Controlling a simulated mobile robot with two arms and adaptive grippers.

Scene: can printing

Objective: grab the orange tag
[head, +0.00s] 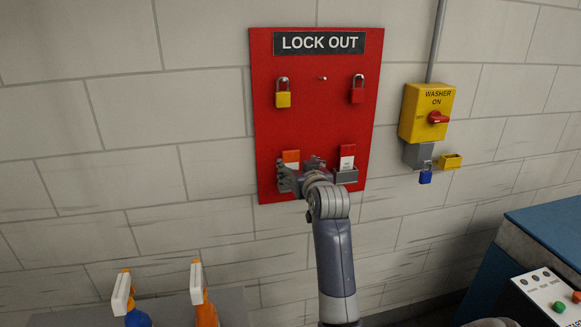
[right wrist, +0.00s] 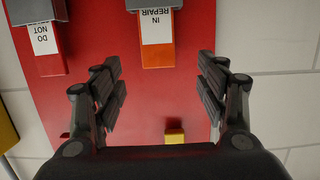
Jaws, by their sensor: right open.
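The orange tag (head: 291,156) sits in a grey holder on the left of the red lock-out board's lower part. In the right wrist view the orange tag (right wrist: 157,55) shows upside down, with a white panel reading "IN REPAIR" and its end in the grey holder. My right gripper (head: 302,174) is in front of the board at the tag's height and hides part of the holder. In the right wrist view my right gripper (right wrist: 158,78) is open and empty, its fingers to either side of the tag's line and apart from it. My left gripper is not in view.
A red tag (head: 347,152) sits in a holder to the right. A yellow padlock (head: 283,99) and a red padlock (head: 357,95) hang above on the board (head: 315,125). A yellow washer switch (head: 427,112) is on the wall. Spray bottles (head: 204,305) stand lower left.

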